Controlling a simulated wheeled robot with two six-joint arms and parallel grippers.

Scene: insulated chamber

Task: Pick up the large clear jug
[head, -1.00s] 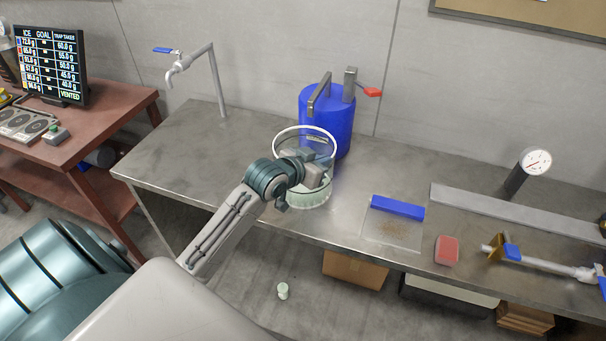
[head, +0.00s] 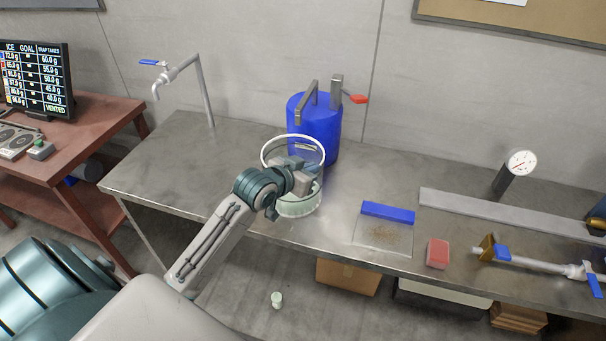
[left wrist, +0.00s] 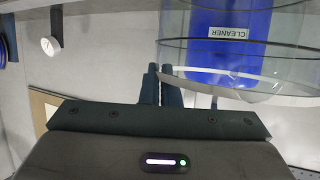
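The large clear jug (head: 298,208) is a transparent round vessel with a white rim. It stands upright on the metal bench, in front of the blue canister. My right gripper is not in view.
The blue canister (head: 318,125) with a red-handled valve stands close behind the jug. A tap (head: 190,75) is at the back left. A blue-edged clear sheet (head: 385,235), a red block (head: 437,253) and a gauge (head: 520,163) are on the right. The bench's left part is clear.

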